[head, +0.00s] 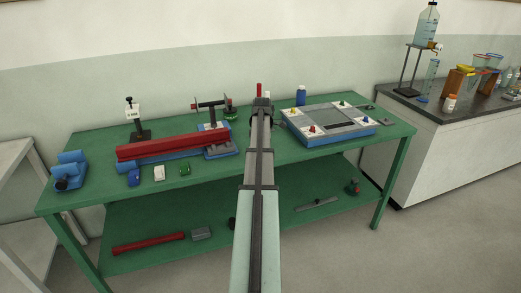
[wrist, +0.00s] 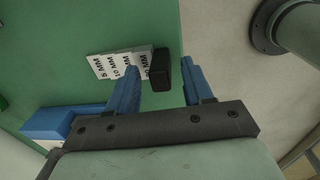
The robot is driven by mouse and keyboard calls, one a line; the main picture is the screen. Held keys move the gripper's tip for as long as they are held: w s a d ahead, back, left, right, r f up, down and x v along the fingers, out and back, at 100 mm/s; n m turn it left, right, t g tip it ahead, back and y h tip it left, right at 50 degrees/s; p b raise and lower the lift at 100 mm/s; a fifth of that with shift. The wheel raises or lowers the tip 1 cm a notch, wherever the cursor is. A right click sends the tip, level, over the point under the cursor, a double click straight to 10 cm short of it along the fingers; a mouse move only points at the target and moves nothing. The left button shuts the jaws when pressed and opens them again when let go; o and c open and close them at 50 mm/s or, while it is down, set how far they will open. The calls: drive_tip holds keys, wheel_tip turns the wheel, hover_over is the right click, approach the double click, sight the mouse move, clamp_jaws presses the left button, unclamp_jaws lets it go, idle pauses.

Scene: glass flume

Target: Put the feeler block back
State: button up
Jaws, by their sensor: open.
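In the wrist view a pale stepped block with printed millimetre labels (wrist: 122,64), which looks like the feeler block, lies on the green surface. A black block-shaped part (wrist: 161,69) stands at its right end; I cannot tell whether they are joined. My gripper (wrist: 159,64) is open, its blue fingers on either side of the black part, with a gap on the right. Nothing is visibly gripped.
A blue item (wrist: 55,122) is left of the fingers in the wrist view. A blue bottle (head: 301,96) stands behind.

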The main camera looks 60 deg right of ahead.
wheel_tip(320, 180, up, 12)
drive_tip(key=shift+s+a+r, duration=0.15)
drive_tip(key=shift+s+a, duration=0.2)
idle(0.5)
